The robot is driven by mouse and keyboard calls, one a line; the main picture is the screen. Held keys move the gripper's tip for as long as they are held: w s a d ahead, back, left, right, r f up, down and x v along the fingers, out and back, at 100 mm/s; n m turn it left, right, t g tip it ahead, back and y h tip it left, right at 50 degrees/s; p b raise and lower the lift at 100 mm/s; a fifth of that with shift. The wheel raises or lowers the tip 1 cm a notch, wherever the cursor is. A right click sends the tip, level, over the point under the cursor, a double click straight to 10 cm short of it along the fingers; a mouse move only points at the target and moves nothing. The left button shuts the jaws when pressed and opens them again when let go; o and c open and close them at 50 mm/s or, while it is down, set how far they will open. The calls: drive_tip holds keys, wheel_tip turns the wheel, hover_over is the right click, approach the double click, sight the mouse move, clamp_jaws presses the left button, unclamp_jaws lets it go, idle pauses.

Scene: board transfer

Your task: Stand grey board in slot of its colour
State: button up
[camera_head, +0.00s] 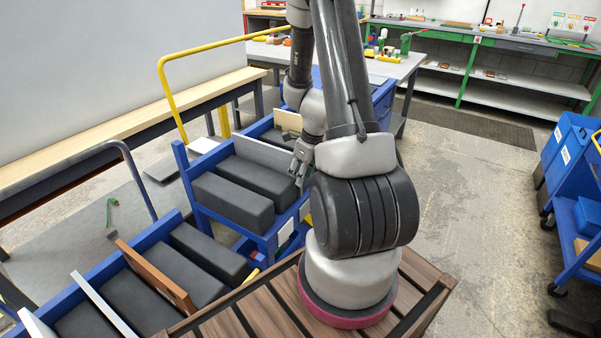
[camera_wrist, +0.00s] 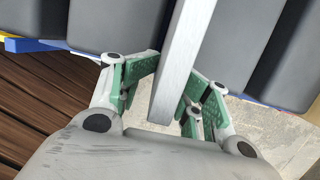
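The grey board (camera_head: 264,153) stands on edge among dark padded blocks in the farther blue rack (camera_head: 183,170). In the wrist view the grey board (camera_wrist: 185,55) runs between the fingers, its near end beyond the fingertips toward the palm. My gripper (camera_head: 300,168) is at the board's right end in the head view. In the wrist view my gripper's green-padded fingers (camera_wrist: 174,74) lie against both sides of the board and look closed on it. The board's lower edge is hidden by the blocks. I cannot make out a grey-marked slot.
A cream board (camera_head: 287,120) stands behind the grey one. The nearer blue rack (camera_head: 62,303) holds a brown board (camera_head: 157,277), a white board (camera_head: 102,305) and dark blocks. A yellow rail (camera_head: 165,85) rises at the far rack's left.

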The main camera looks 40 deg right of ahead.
drive_tip(key=shift+d+r, duration=0.1)
drive_tip(key=shift+d, duration=0.05)
drive_tip(key=v, duration=1.1)
drive_tip(key=shift+r, duration=0.4)
